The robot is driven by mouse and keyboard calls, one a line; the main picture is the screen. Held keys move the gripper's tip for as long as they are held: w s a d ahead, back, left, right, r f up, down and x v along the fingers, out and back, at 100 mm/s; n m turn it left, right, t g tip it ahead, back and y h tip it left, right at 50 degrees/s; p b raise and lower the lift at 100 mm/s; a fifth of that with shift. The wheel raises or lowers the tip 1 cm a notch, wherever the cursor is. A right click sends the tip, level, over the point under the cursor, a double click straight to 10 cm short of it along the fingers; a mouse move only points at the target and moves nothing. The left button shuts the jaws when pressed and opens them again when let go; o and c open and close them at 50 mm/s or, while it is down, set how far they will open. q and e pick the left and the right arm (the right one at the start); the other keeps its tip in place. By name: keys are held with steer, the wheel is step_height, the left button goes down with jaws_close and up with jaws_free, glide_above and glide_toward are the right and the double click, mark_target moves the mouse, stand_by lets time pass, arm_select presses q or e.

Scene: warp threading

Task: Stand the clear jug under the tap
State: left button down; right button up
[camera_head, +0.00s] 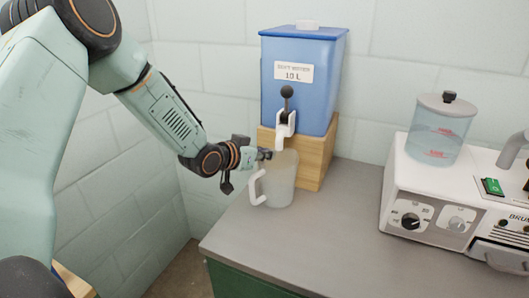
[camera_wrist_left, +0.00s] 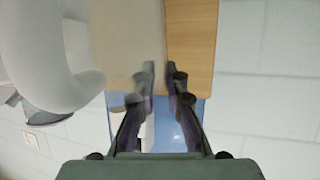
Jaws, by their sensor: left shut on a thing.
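The clear jug (camera_head: 281,182) is upright on or just above the grey counter, in front of the wooden stand; I cannot tell if its base touches. Its white handle (camera_head: 257,188) points left and fills the left of the left wrist view (camera_wrist_left: 45,65). The white tap (camera_head: 281,135) on the blue water tank (camera_head: 297,105) shows just above the jug's mouth. My left gripper (camera_head: 265,154) is shut on the jug's wall near the rim. In the left wrist view (camera_wrist_left: 165,80) one finger shows hazily through the wall. My right gripper is not in view.
The wooden stand (camera_head: 318,160) is close behind the jug. The counter (camera_head: 325,225) ends at a left edge near the jug. A white machine (camera_head: 410,185) with a lidded clear container (camera_head: 440,135) stands at right. Bare counter lies between jug and machine.

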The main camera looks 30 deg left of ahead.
arm_select(q)
steer(key=shift+w+d+f, duration=0.2)
steer(key=shift+w, duration=0.05)
steer(key=c, duration=1.8)
jaws_free()
steer(key=shift+w, duration=0.15)
steer(key=o, duration=0.4)
steer(key=shift+s+a+r, duration=0.15)
steer(key=shift+s+a, duration=0.25)
steer(key=shift+s, duration=0.1)
steer(key=shift+w+d, duration=0.3)
steer(key=shift+d, duration=0.05)
steer(key=shift+w, duration=0.1)
steer(key=p+v, duration=0.7)
steer(key=v, duration=0.5)
steer(key=shift+a+r, duration=0.2)
steer(key=shift+r, duration=0.35)
steer(key=shift+s, duration=0.25)
